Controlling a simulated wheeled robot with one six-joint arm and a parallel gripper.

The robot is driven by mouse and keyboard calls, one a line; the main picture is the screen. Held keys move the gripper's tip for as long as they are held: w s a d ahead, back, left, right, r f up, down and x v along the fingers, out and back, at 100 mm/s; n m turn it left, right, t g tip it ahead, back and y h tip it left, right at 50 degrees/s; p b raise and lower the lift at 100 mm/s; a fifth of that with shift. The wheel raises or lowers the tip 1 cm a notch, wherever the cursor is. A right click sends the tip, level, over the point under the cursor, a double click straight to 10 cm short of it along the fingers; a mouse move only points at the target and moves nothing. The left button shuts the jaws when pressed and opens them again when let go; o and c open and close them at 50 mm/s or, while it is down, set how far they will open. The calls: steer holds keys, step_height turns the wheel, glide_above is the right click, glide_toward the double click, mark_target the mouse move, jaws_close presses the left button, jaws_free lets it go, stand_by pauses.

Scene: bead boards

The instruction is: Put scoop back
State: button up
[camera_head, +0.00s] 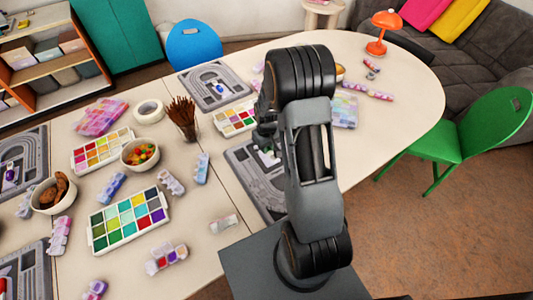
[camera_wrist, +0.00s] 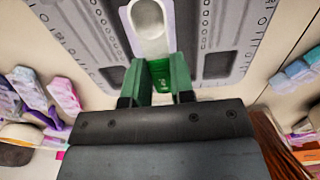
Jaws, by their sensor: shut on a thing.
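My gripper (camera_wrist: 162,80) shows in the wrist view with its green fingers shut on the scoop (camera_wrist: 150,22). The scoop has a pale rounded bowl that points to the top of the wrist view, away from the fingers. Its handle end lies between the fingers and is partly hidden. A grey bead board (camera_wrist: 228,30) with dark markings lies beneath the scoop; I cannot tell whether they touch. In the head view the same board (camera_head: 248,182) seems to lie left of my arm, partly hidden by it, and my arm hides most of the gripper and the scoop.
Another grey board (camera_head: 195,83) lies behind. Paint trays (camera_head: 90,228), bowls (camera_head: 125,158), a glass of brown sticks (camera_head: 183,128) and a tape roll (camera_head: 149,111) stand to the left. The table (camera_head: 400,100) is mostly clear at right. A green chair (camera_head: 480,125) stands beyond its edge.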

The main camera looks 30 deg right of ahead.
mark_target(267, 157)
steer(key=shift+w+d+f+b, duration=0.1)
steer(key=shift+w+f+b, duration=0.1)
steer(key=shift+f+b, duration=0.65)
steer(key=shift+w+d+f+b, duration=0.15)
steer(key=shift+f+b, duration=0.25)
steer(key=shift+f, duration=0.7)
steer(key=shift+a, duration=0.1)
steer(key=shift+f+b, duration=0.3)
steer(key=shift+f, duration=0.05)
steer(key=o, duration=0.9)
steer(key=shift+c, duration=0.2)
steer(key=shift+r, duration=0.1)
